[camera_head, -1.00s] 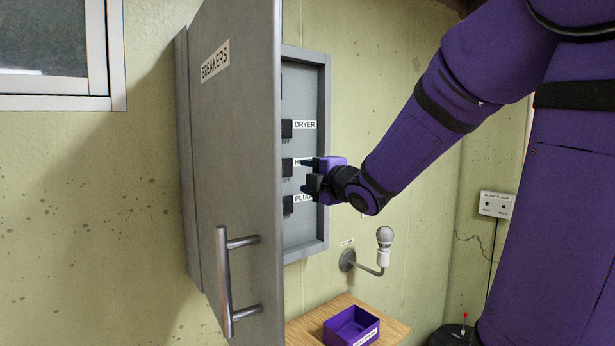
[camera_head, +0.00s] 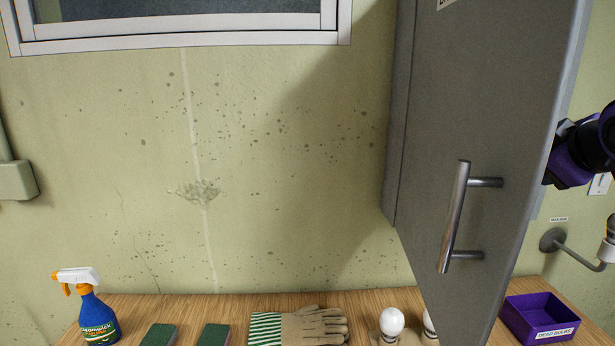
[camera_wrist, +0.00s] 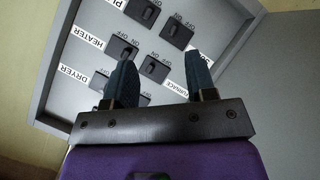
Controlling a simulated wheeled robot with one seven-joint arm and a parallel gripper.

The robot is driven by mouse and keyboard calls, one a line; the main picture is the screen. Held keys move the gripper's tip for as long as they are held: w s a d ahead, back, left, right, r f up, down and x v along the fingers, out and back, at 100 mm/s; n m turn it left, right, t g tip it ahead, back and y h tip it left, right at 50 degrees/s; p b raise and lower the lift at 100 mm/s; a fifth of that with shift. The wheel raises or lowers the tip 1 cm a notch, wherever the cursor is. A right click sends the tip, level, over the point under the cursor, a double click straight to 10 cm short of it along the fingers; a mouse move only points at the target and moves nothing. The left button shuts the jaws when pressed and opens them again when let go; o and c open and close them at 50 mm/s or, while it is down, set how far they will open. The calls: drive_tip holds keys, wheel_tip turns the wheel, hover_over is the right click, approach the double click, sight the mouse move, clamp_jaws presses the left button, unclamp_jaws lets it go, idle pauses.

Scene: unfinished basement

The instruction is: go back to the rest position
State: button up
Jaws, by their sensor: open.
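My gripper (camera_wrist: 159,62) is open and empty in the wrist view, its two dark fingers apart in front of the breaker panel (camera_wrist: 212,28). The panel carries several black switches and white labels, including DRYER (camera_wrist: 73,79) and HEATER (camera_wrist: 85,39). I cannot tell from this view whether the fingertips touch the panel. In the head view my purple wrist shows at the right edge, and the grey cabinet door (camera_head: 480,110) hides my fingers and the switches.
The open door with its metal handle (camera_head: 457,215) stands out left of my arm. Below are a wooden bench (camera_head: 240,305), spray bottle (camera_head: 97,318), gloves (camera_head: 315,326), a white bulb (camera_head: 392,321) and purple bin (camera_head: 540,318). A wall lamp arm (camera_head: 580,258) sits at right.

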drive_tip(key=s+a+f+m+g+y, duration=0.1)
drive_tip(key=s+a+f+m+g, duration=0.1)
drive_tip(key=s, duration=0.5)
drive_tip(key=s+a+f+m+g+y, duration=0.1)
drive_tip(key=s+a+f+m+g, duration=0.2)
drive_tip(key=s+a, duration=0.4)
drive_tip(key=shift+s+a+m+g+y, duration=0.25)
drive_tip(key=shift+s+m+g+y, duration=0.15)
drive_tip(key=shift+s+m+g, duration=0.4)
drive_tip(key=shift+w+f, duration=0.1)
drive_tip(key=shift+w, duration=0.05)
drive_tip(key=shift+c, duration=0.5)
